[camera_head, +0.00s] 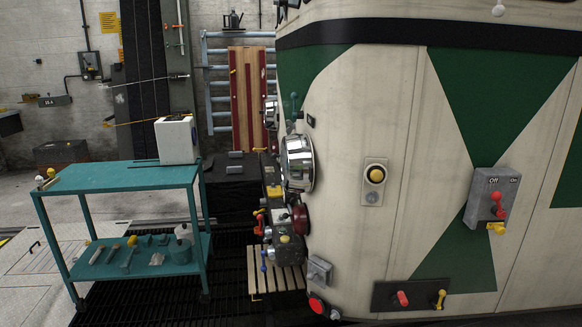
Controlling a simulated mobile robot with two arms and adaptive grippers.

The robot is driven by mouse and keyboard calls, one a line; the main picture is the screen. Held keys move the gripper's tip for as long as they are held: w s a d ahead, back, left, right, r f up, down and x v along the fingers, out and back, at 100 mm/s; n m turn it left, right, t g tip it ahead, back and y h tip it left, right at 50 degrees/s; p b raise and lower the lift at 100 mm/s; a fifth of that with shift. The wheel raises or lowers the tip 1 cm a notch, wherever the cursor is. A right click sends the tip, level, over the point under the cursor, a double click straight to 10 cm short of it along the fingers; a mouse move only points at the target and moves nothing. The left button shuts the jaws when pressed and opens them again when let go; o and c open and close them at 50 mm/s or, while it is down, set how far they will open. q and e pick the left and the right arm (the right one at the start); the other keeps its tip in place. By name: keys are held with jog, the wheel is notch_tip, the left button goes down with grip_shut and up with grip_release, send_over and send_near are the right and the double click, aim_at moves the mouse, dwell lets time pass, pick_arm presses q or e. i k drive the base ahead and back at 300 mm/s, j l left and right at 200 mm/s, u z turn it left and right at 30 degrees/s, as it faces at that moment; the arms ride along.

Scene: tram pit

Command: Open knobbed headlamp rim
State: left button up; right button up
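The large headlamp (298,162) with a shiny chrome rim sits on the tram's front, seen from the side near the middle of the picture. Its rim appears to lie against the lamp body, but I cannot tell for sure whether it is shut. No knob on the rim can be made out clearly at this angle. A second, smaller chrome lamp (271,112) shows farther along the front, partly hidden. Neither of my grippers is in view.
The cream and green tram (385,110) fills the right side. A teal two-shelf cart (110,178) stands at left, with a white box (177,140) on top and tools below. Couplings and a red valve (260,222) jut from the tram's front. Dark grating floor lies between.

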aim_at(296, 170)
jog(key=j+z, duration=0.35)
jog(key=j, duration=0.5)
jog(key=i+j, duration=0.15)
jog(key=i, duration=0.65)
jog(key=i+j, duration=0.15)
jog(key=i, duration=0.6)
